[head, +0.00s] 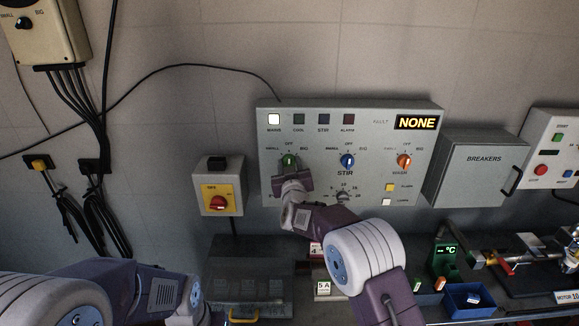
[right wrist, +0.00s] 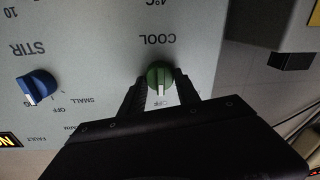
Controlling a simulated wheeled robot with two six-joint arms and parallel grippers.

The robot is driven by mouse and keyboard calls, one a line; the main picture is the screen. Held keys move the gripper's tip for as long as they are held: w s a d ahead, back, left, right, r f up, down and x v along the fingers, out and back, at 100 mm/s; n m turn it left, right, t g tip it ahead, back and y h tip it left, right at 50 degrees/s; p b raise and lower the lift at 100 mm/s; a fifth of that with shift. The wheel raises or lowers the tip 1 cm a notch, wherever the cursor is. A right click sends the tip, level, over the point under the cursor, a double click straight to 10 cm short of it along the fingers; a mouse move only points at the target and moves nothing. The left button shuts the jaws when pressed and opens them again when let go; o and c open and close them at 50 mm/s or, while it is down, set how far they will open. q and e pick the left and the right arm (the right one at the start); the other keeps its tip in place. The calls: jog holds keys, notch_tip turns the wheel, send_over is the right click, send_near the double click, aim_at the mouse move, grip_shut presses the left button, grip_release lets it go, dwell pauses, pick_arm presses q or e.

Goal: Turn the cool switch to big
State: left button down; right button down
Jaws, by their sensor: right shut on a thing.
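The cool switch is a green knob (head: 289,160) at the left of the grey control panel (head: 390,120). My right gripper (head: 291,176) reaches up to it from below and is shut on it. In the right wrist view, which is upside down, the two dark fingers (right wrist: 162,92) stand on either side of the green knob (right wrist: 158,75) under the word COOL. Its white pointer points down there, toward the OFF mark. My left arm shows at the lower left of the head view, but its gripper is out of sight.
The blue stir knob (head: 347,160) and orange knob (head: 404,161) are to the right on the same panel. A red rotary switch (head: 219,202) is on a box at the left. A breakers box (head: 480,165) is at the right. A cluttered bench lies below.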

jog(key=m+b, duration=0.8)
jog(key=m, duration=0.1)
jog(key=shift+f+t, duration=0.2)
jog(key=shift+t, duration=0.1)
jog(key=shift+r+m+b, duration=0.1)
jog(key=shift+m+b, duration=0.3)
jog(key=shift+m, duration=0.1)
jog(key=c, duration=0.9)
grip_release()
jog(key=shift+d, duration=0.1)
jog(key=shift+s, duration=0.15)
